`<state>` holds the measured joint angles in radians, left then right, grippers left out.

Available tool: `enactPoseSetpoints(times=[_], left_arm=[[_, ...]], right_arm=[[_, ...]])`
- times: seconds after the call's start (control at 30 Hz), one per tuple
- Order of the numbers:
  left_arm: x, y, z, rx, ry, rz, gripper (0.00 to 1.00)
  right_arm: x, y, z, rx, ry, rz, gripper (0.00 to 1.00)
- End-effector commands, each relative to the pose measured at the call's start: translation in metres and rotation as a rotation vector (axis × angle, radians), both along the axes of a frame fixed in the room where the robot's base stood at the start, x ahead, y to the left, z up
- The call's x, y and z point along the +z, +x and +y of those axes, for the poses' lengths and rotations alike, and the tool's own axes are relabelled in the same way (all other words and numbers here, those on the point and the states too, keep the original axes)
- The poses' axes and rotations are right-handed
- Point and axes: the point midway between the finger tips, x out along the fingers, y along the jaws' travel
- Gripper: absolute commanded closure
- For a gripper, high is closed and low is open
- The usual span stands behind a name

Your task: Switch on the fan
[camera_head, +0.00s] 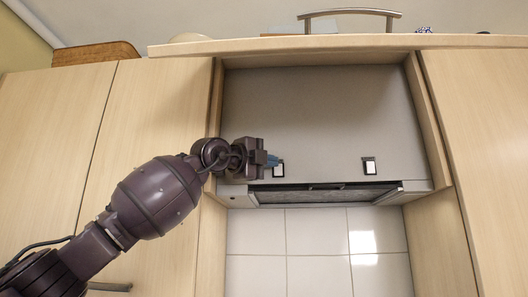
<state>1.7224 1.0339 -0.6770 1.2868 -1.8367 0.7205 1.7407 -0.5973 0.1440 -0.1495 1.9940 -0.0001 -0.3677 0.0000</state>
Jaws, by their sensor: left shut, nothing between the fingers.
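The fan is a grey extractor hood (320,115) set between wooden cabinets. Its front panel carries two small white switches with dark frames. The left switch (279,169) is right beside the fingertips of my left gripper (272,160), which is shut and empty. I cannot tell whether the fingertips touch the switch. The right switch (369,166) stands clear of the gripper. My right gripper is not in view.
A wooden cabinet (50,140) fills the left side and another (480,140) the right. A wooden ledge (340,43) runs above the hood. White tiles (316,245) show below it.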

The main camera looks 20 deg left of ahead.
Motion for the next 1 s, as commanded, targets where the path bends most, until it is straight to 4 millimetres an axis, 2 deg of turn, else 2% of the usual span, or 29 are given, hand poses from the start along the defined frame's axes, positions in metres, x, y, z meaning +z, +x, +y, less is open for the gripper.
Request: enactPoseSetpoints(times=[0.1,0.6,1.0], left_arm=[[0.002,0.007,0.002,0.0,0.0,0.001,1.0],[0.001,0.011,0.003,0.0,-0.002,0.005,1.0],[0.007,0.02,0.005,-0.001,-0.037,0.123,1.0]], right_arm=[[0.006,0.001,0.002,-0.001,0.005,-0.003,0.57],[-0.006,-0.012,-0.001,-0.009,0.005,0.031,0.57],[-0.014,-0.004,0.0,-0.002,0.0,0.013,0.57]])
